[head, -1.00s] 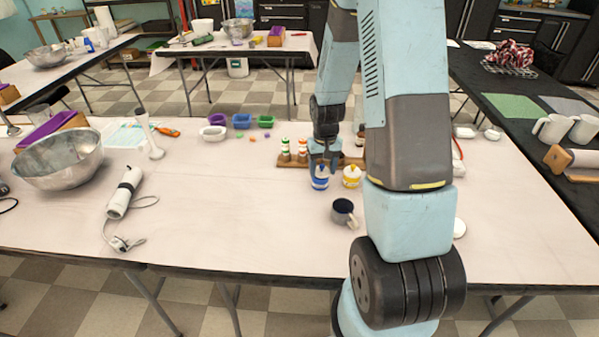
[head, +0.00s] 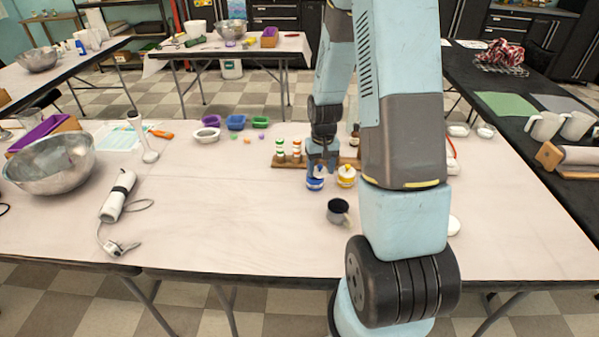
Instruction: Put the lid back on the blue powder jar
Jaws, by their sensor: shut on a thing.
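The blue powder jar (head: 315,184) stands upright on the pale table, in front of a wooden rack. My gripper (head: 319,166) points down directly over the jar. It is shut on the jar's lid (head: 320,172), a small pale shape between the fingertips and the jar top. At this size I cannot tell whether the lid touches the rim or is just above it. A yellow jar (head: 346,177) stands close to the right of the blue one.
A wooden rack (head: 284,163) with several small bottles is just behind the jars. A grey mug (head: 338,212) stands in front of them. Small coloured tubs (head: 236,122) sit farther back left.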

